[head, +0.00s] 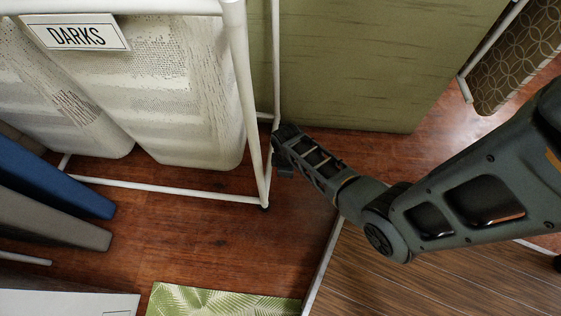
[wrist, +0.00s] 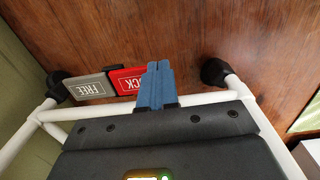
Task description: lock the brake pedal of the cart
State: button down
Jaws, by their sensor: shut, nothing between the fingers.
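The cart (head: 240,90) is a white tube frame holding pale fabric bags, with a DARKS sign on its top rail. In the wrist view its lower tubes (wrist: 85,113) and dark wheels show. The brake pedal there has a grey FREE half (wrist: 90,88) on the left and a red LOCK half (wrist: 126,80) on the right. My gripper (wrist: 158,68) is shut and empty, its blue fingers overlapping the right part of the red half and hiding some letters. I cannot tell whether they touch it. In the head view my gripper (head: 282,136) is beside the cart's right corner; the pedal is hidden.
A green panel (head: 350,70) stands behind the cart's right side. A wood-grain surface with a pale edge (head: 400,275) lies at lower right. Blue and grey slabs (head: 60,190) and a green leaf-patterned item (head: 220,300) are at left and front. Red-brown floor (head: 190,240) is bare between.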

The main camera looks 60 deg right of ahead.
jog(key=shift+a+f+h, duration=0.35)
jog(key=shift+f+h, duration=0.35)
jog(key=shift+f, duration=0.15)
jog(key=shift+s+f, duration=0.1)
jog(key=s+a+r+p, duration=0.1)
jog(key=a+r+p, duration=0.2)
jog(key=r+p, duration=0.6)
notch_tip(320, 180, up, 5)
jog(key=shift+f+p, duration=0.1)
jog(key=shift+p, duration=0.25)
jog(key=shift+a, duration=0.15)
